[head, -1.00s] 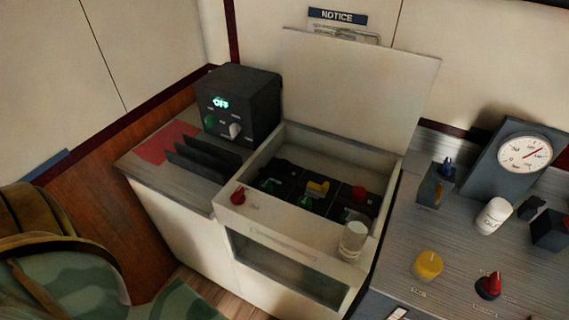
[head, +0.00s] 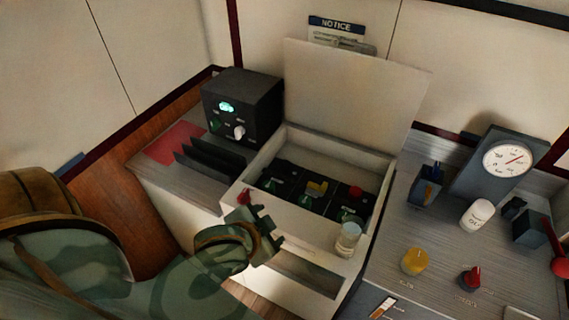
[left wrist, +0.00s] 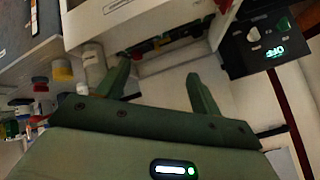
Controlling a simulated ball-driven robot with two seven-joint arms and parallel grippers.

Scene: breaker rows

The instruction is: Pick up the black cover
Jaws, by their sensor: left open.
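An open white box (head: 300,222) holds a row of black panels (head: 309,190) with small green, yellow and red parts on them. Dark upright plates (head: 208,165) stand on the counter left of the box. I cannot tell which black piece is the cover. My left gripper (head: 262,222) is open and empty in front of the box's front left edge, apart from the black pieces. In the left wrist view its two fingers (left wrist: 160,82) are spread, with the box interior beyond them. My right gripper is not in view.
A black control unit (head: 242,105) with a lit display stands behind the plates. A clear jar (head: 348,239) sits on the box's front right corner. The raised lid (head: 355,95) stands at the back. A gauge (head: 507,158), white bottle (head: 477,213) and knobs crowd the right counter.

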